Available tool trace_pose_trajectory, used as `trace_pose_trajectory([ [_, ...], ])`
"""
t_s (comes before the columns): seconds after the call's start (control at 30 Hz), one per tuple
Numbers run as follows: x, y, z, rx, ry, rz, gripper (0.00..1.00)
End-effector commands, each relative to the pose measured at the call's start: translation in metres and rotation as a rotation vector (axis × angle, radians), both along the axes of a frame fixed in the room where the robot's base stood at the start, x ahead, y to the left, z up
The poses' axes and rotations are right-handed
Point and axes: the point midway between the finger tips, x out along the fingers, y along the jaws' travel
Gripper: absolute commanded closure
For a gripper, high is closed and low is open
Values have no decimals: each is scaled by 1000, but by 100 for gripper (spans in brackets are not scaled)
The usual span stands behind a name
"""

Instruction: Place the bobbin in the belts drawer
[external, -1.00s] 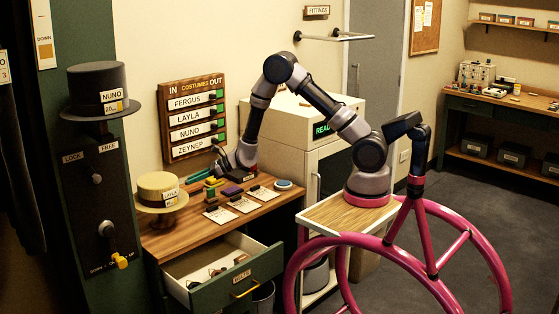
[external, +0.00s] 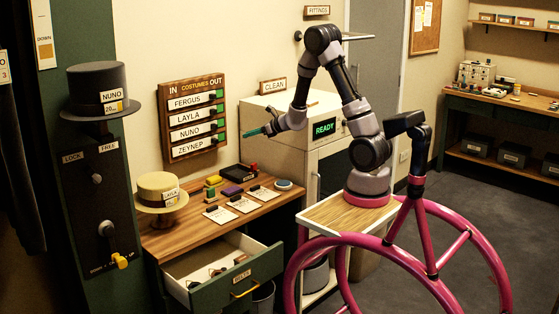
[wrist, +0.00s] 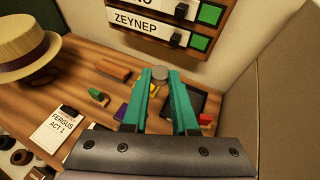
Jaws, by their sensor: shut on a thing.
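My gripper (external: 262,131) has teal fingers and is raised above the back of the table, in front of the white cabinet. In the wrist view, my gripper (wrist: 160,82) is shut on a small grey round thing, the bobbin (wrist: 160,74), between the fingertips. Its underside is hidden, and it is too small to make out in the external view. The belts drawer (external: 243,283) is green with a BELTS label and stands open at the table's front, below and left of my gripper. Dark and brown rolled items (external: 216,271) lie in it.
A cabinet (external: 290,122) reading READY stands right. The air above the drawer is clear.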

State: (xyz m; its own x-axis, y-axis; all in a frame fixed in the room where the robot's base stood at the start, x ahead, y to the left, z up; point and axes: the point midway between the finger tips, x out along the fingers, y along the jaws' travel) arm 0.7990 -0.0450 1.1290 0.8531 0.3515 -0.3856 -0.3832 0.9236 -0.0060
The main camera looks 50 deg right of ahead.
Motion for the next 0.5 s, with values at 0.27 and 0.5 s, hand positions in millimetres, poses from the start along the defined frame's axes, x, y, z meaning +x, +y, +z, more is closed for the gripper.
trace_pose_trajectory([
  [0.27,-16,-49,9,6,0,-91,100],
  [0.5,-16,-50,9,6,0,-92,100],
])
